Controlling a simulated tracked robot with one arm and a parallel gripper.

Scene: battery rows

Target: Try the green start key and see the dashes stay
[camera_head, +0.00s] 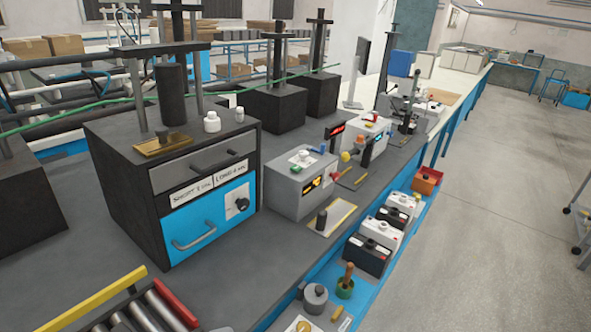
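A light grey box unit (285,196) stands on the dark bench near the middle of the picture. A small green key (296,169) shows on its top, left of a white piece (302,157). An orange-lit display (311,185) is on its front face. A red-lit display (335,131) stands raised behind the unit. Both displays are lit, but too small for me to tell whether they show dashes or digits. My gripper is not in view, and nothing is seen touching the green key.
A black cabinet (130,182) with a blue lower drawer (207,222) and a press on top stands left. Rollers (150,312) with yellow and red rails lie at front left. Black and white batteries (368,255) line the lower blue shelf. Open floor (480,230) lies right.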

